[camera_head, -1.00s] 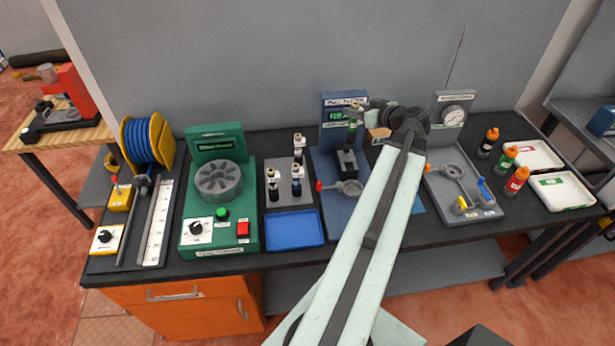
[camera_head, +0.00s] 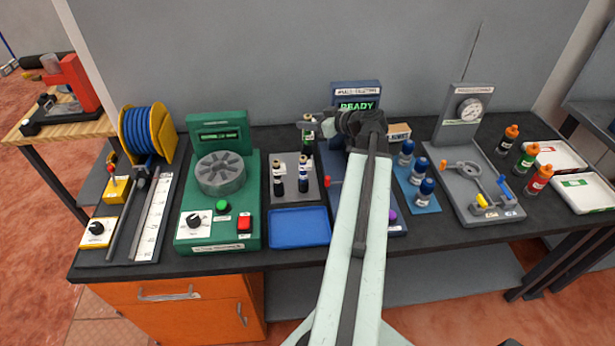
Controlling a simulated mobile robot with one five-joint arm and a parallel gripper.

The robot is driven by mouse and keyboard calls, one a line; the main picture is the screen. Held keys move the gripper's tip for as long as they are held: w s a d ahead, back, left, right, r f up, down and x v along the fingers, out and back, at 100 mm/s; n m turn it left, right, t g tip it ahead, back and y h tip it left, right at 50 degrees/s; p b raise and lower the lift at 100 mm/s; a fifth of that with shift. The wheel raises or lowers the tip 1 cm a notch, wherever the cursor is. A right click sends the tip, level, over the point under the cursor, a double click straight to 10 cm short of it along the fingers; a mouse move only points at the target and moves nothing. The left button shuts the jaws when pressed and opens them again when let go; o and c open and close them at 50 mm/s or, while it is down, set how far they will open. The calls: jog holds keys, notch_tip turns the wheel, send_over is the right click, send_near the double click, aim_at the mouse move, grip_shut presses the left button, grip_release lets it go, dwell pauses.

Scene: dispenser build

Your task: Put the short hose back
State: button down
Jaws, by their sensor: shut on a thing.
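My gripper (camera_head: 319,124) is shut on a small part with a green band and a pale top (camera_head: 307,127). It holds the part above the back of a grey rack (camera_head: 282,200). I cannot tell whether this part is the short hose, or whether its lower end touches the rack. Two dark parts with pale tops, one at the left (camera_head: 278,178) and one at the right with a blue band (camera_head: 303,178), stand upright in the rack's front. A third place behind them is largely hidden by the held part.
The blue press station (camera_head: 356,93), its screen reading READY, is partly behind my arm. Blue-capped bottles (camera_head: 426,190) stand on a blue mat to the right. A blue tray (camera_head: 299,228) lies in front of the rack, and a green station (camera_head: 218,140) is at its left.

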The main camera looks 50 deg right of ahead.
aim_at(309, 145)
notch_tip(309, 145, down, 10)
jog(key=b, duration=1)
jog(key=shift+f, duration=0.15)
jog(key=shift+r, duration=0.25)
jog(key=shift+f, duration=0.2)
jog(key=c, duration=0.9)
grip_release()
jog(key=shift+r, duration=0.1)
